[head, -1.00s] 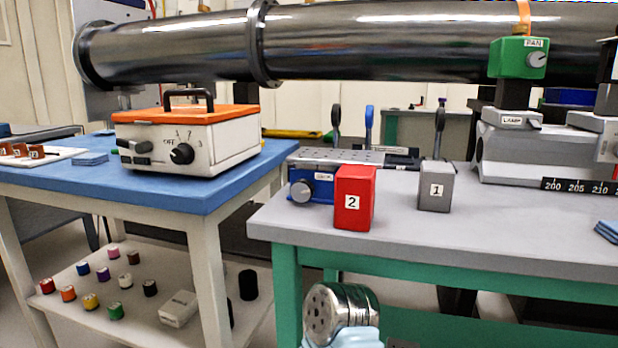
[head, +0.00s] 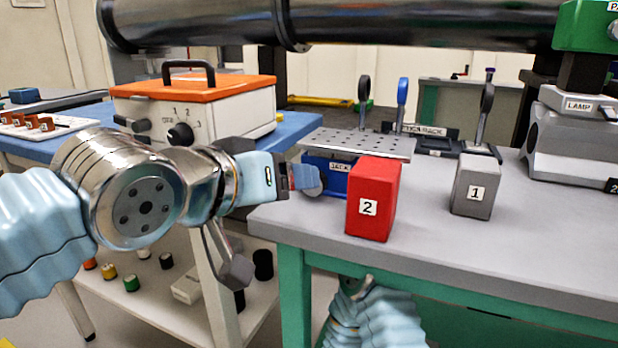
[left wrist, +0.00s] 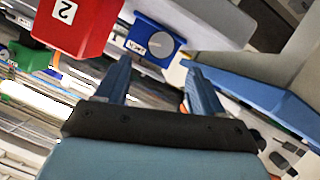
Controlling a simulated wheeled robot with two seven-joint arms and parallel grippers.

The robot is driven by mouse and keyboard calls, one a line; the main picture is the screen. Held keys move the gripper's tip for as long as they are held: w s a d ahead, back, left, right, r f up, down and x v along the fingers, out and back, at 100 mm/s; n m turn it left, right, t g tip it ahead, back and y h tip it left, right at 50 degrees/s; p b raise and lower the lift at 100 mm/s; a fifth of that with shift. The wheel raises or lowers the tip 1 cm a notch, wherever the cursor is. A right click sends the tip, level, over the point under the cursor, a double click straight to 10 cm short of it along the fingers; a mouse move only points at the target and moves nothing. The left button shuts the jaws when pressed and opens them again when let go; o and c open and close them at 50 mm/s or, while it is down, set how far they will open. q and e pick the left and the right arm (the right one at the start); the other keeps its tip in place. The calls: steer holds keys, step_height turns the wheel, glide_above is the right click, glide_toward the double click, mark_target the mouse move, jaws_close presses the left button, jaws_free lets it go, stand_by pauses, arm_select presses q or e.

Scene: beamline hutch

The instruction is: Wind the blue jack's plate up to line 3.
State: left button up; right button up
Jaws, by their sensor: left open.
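The blue jack (head: 335,180) stands near the left edge of the grey table, with its perforated plate (head: 360,144) on top. Its round grey knob (head: 309,181) faces my left gripper (head: 296,181), which has come in from the left. In the left wrist view, the fingers of my left gripper (left wrist: 157,72) are open and point at the knob (left wrist: 160,44) on the blue jack (left wrist: 146,29). The knob lies just beyond the fingertips, between their lines; contact cannot be told. No numbered lines on the jack are readable. My right gripper is not in view; only part of that arm shows.
A red block marked 2 (head: 372,200) stands close in front of the jack, and a grey block marked 1 (head: 475,187) stands to its right. An orange-topped box (head: 193,105) sits on the blue table. The grey table's front right is clear.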

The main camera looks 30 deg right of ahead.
mark_target(311, 205)
arm_select(q)
steer(key=x, duration=0.7)
steer(key=shift+w+d+f, duration=0.1)
steer(key=shift+d+f, duration=0.05)
steer(key=shift+d, duration=0.05)
steer(key=c, duration=1.1)
steer(key=shift+o, duration=0.2)
steer(key=m+t+y+b, duration=0.1)
steer(key=m+b, duration=0.1)
steer(key=m, duration=0.1)
steer(key=shift+d+t, duration=0.1)
steer(key=shift+t, duration=0.2)
steer(key=shift+s+m+t+y+b, duration=0.25)
steer(key=shift+m+t+y+b, duration=0.2)
steer(key=shift+m+y, duration=0.3)
